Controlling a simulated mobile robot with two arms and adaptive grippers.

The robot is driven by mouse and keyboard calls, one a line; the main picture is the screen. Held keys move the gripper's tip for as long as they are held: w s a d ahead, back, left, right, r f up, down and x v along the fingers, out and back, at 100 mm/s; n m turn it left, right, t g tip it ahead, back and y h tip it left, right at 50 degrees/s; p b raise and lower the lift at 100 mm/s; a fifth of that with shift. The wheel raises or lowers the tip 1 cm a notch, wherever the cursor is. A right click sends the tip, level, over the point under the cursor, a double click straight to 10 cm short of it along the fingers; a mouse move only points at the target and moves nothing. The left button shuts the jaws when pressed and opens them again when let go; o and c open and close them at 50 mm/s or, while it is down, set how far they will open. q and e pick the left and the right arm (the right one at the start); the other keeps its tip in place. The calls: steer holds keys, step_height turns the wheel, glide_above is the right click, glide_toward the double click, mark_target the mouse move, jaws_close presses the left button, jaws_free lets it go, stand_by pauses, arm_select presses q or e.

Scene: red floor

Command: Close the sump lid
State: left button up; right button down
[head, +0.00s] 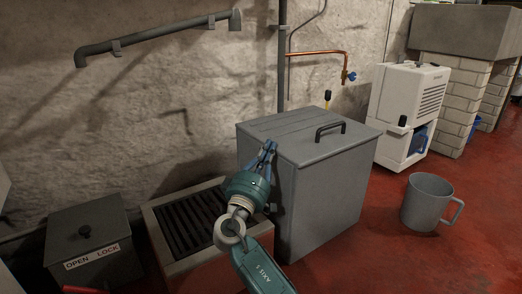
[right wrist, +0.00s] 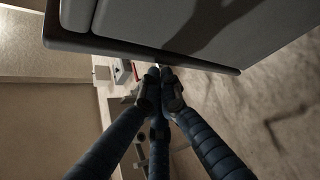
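A large grey box (head: 325,205) stands in the middle of the head view. Its grey lid (head: 300,142), with a black bar handle (head: 330,130), looks flat or nearly flat on top; I cannot tell whether a small gap is left. My right gripper (head: 269,148) is at the lid's left edge, its fingers drawn together. In the right wrist view its fingertips (right wrist: 160,72) meet just below the dark rim (right wrist: 135,50) of a grey panel, with nothing visible between them. I cannot tell whether they touch it. My left gripper is out of view.
A floor grate (head: 190,222) lies left of the box, beside a small dark box (head: 90,245) labelled OPEN LOCK. A grey mug (head: 427,203) stands on the red floor at right. A white appliance (head: 410,105) stands behind it. Pipes run along the wall.

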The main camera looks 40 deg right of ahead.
steer(key=shift+f, duration=0.75)
steer(key=shift+s+r, duration=0.1)
step_height(320, 180, up, 11)
stand_by(0.3)
